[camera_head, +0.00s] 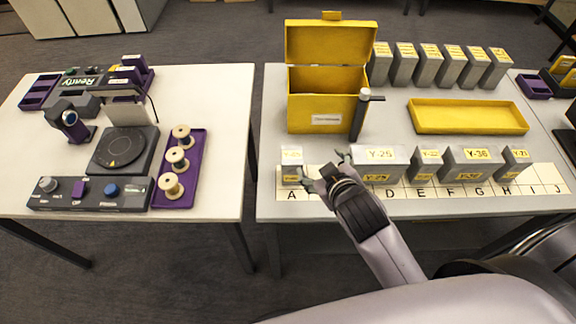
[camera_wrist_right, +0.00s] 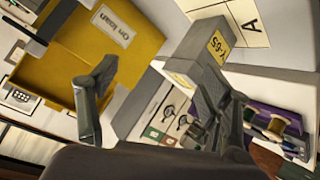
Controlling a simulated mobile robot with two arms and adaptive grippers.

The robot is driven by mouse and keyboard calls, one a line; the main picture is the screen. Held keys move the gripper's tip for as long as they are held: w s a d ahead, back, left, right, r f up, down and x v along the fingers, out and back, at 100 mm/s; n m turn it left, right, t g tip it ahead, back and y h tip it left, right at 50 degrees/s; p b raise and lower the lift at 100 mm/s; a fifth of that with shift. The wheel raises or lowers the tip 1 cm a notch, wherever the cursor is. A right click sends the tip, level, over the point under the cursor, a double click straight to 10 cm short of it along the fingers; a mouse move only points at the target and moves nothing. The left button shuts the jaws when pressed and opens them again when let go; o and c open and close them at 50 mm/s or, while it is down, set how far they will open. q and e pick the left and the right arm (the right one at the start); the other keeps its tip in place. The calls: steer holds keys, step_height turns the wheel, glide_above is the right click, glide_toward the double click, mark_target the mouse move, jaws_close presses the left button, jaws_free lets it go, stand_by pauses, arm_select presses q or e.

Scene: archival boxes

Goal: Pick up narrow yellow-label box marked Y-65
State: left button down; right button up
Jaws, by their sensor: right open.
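The narrow grey box Y-65 (camera_head: 292,163) stands upright at slot A, at the left end of the front row. Its yellow label is small in the head view. In the right wrist view, the box (camera_wrist_right: 205,44) shows its Y-65 label, next to the letter A. My right gripper (camera_head: 324,170) is just to the right of the box in the head view, open and empty, with its fingers spread. In the wrist view, one finger overlaps part of the box and the other is well apart at left. My left gripper is out of view.
Boxes Y-25 (camera_head: 379,160) and Y-36 (camera_head: 470,160) stand right of my gripper, with narrow boxes beside them. An open yellow box (camera_head: 325,105) and a dark upright tool (camera_head: 360,115) stand behind. A yellow tray (camera_head: 468,117) lies back right. Slots B and C look free.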

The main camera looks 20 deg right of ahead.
steer(key=w+a+r+n+t+y, duration=0.1)
steer(key=w+a+r+n+t, duration=0.2)
steer(key=w+r+t, duration=0.35)
steer(key=w+a+r+n+t+y, duration=0.15)
steer(key=a+r+n+y, duration=0.3)
steer(key=r, duration=0.45)
steer(key=w+a+r+n+t+y, duration=0.1)
steer(key=a+r+n+t+y, duration=0.1)
steer(key=a+r+n+y, duration=0.45)
steer(key=s+a+r+n+g+y, duration=0.2)
steer(key=s+a+n+g+y, duration=0.3)
steer(key=n+g, duration=0.45)
steer(key=s+a+r+n+g+y, duration=0.3)
steer(key=a+n+g+y, duration=0.35)
steer(key=n, duration=0.65)
steer(key=n+g+h, duration=0.5)
steer(key=n+h, duration=0.5)
steer(key=h, duration=1.3)
glide_above(291, 156)
step_height(291, 156, down, 18)
steer(key=shift+y, duration=0.25)
step_height(291, 156, down, 11)
steer(key=p, duration=0.3)
step_height(291, 156, down, 5)
steer(key=shift+w+d+r+p, duration=0.1)
steer(key=shift+d+p, duration=0.05)
steer(key=shift+p, duration=1.05)
steer(key=shift+f, duration=0.3)
